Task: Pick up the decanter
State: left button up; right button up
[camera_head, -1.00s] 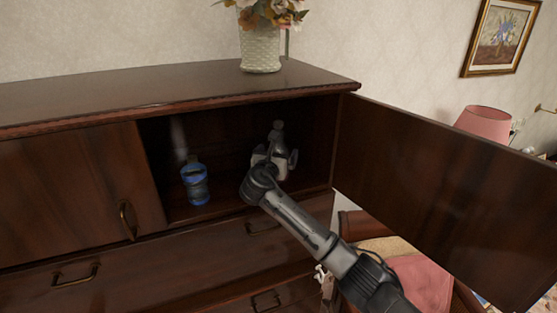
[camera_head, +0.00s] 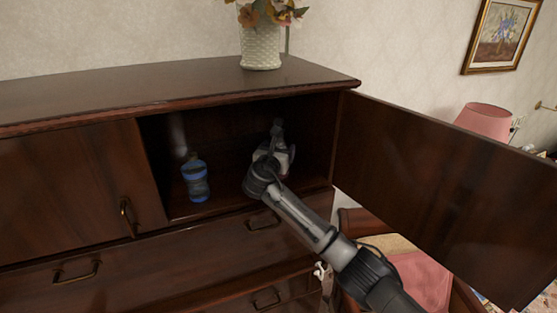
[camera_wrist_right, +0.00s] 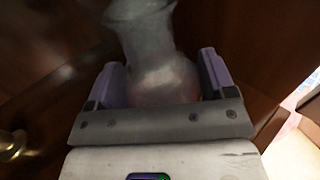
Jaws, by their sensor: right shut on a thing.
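The decanter (camera_head: 278,133) is a clear, greyish glass vessel with a narrow neck, in the right part of the open cabinet compartment. My right gripper (camera_head: 276,156) reaches into the compartment and is shut on the decanter, hiding its lower part in the head view. In the right wrist view the decanter (camera_wrist_right: 160,68) has a flared mouth and rounded body, between the two purple-grey fingers of my right gripper (camera_wrist_right: 162,84). Whether its base touches the shelf cannot be told. My left gripper is not in view.
A blue bottle (camera_head: 195,181) stands left of the decanter on the compartment floor. The open cabinet door (camera_head: 430,190) extends right. A flower vase (camera_head: 260,48) stands on the cabinet top (camera_head: 150,90). A closed door (camera_head: 75,190) covers the left side.

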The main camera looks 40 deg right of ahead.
jog(key=shift+c, duration=1.4)
jog(key=shift+r, duration=0.1)
jog(key=shift+c, duration=0.2)
jog(key=shift+r, duration=0.15)
